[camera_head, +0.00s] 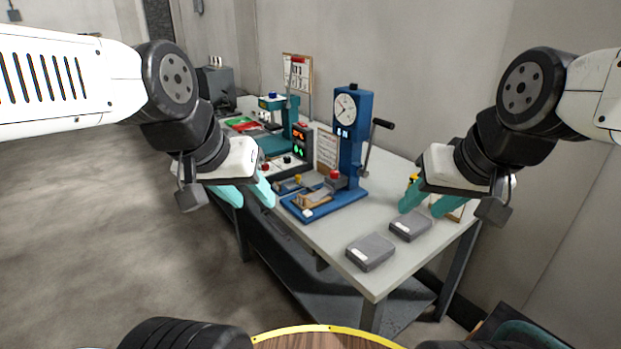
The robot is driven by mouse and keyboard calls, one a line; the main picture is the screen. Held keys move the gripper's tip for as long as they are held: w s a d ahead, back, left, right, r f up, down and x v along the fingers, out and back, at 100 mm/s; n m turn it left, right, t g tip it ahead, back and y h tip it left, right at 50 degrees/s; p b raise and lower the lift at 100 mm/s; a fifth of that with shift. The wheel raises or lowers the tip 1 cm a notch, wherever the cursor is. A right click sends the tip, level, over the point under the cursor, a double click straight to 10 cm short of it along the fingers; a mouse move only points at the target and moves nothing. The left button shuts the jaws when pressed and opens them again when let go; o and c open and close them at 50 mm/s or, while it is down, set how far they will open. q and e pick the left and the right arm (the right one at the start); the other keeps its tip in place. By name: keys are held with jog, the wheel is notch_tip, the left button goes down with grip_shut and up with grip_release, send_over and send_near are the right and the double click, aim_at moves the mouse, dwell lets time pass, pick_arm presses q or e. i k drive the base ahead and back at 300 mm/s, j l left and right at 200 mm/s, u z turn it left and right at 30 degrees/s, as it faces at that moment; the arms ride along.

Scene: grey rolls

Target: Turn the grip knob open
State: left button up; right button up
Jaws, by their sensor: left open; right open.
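A blue test stand (350,140) with a round white dial and a black-handled side lever stands on the workbench (390,262). A red knob (335,175) shows low on the stand, and brown and grey parts lie around its base; I cannot tell for sure which part is the grip knob. My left gripper (250,198) has teal fingers and is open and empty in front of the bench's left side, left of the stand. My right gripper (425,207) is open and empty above the bench's right side, near the grey boxes. Neither gripper appears to touch the stand.
Two grey boxes (370,251) lie on the bench's front right. A control box (300,140) with green displays and a teal machine (270,135) stand behind the blue stand. A wall closes the right side; the floor on the left is free.

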aim_at(334, 173)
jog(key=i+j+z, duration=0.2)
jog(key=i+j, duration=0.15)
jog(key=i+j+z, duration=0.2)
jog(key=i+j, duration=0.15)
jog(key=j, duration=0.15)
